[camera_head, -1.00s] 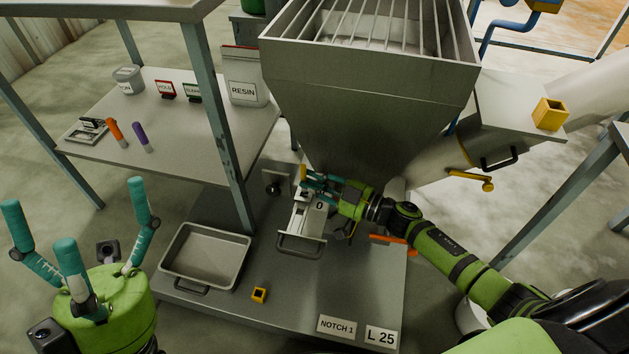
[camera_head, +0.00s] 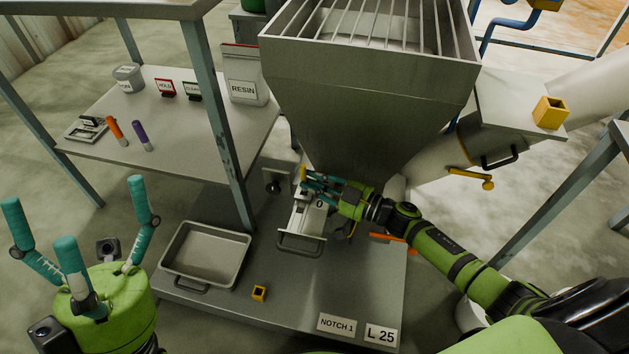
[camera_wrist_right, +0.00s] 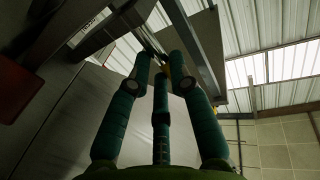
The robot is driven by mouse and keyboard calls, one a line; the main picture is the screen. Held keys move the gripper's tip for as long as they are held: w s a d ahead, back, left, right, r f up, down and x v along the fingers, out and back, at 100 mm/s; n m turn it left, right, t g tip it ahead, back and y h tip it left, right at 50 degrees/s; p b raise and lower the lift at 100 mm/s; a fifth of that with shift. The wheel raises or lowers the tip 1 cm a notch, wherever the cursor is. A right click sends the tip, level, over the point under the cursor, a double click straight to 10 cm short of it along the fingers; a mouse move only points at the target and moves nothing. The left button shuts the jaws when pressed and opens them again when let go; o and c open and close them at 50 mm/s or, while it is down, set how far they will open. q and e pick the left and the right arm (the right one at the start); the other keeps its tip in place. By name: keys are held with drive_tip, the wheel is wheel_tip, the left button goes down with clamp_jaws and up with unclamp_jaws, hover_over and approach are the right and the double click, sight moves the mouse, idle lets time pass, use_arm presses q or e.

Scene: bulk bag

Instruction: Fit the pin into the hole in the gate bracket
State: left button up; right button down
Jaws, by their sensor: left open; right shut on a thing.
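My right gripper (camera_head: 312,181) is shut on the pin (camera_head: 303,173), whose small yellow end shows at the fingertips. The gate bracket (camera_head: 307,215), pale metal with a "0" mark and a handle, sits under the hopper outlet. The fingers are at its upper end; they hide the hole, so I cannot tell whether the pin is in it. In the right wrist view the teal fingers (camera_wrist_right: 162,75) close together, with a bit of yellow between their tips. My left gripper (camera_head: 72,222) is open and empty at the lower left.
The grey hopper (camera_head: 370,100) stands right above the right gripper. A side table (camera_head: 185,110) holds a RESIN bag (camera_head: 243,90), an orange marker and a purple marker. A yellow lever (camera_head: 470,177) juts out at right.

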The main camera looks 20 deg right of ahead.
sight(316, 202)
drive_tip(key=shift+f+b, duration=1)
drive_tip(key=shift+f, duration=0.4)
drive_tip(key=c, duration=1.1)
unclamp_jaws()
drive_tip(key=shift+o, duration=0.2)
drive_tip(key=shift+s, duration=0.1)
drive_tip(key=shift+f, duration=0.25)
drive_tip(key=shift+s+d, duration=0.1)
drive_tip(key=shift+s, duration=0.05)
drive_tip(key=r+v, duration=0.1)
drive_tip(key=v, duration=1)
drive_tip(key=shift+d, duration=0.25)
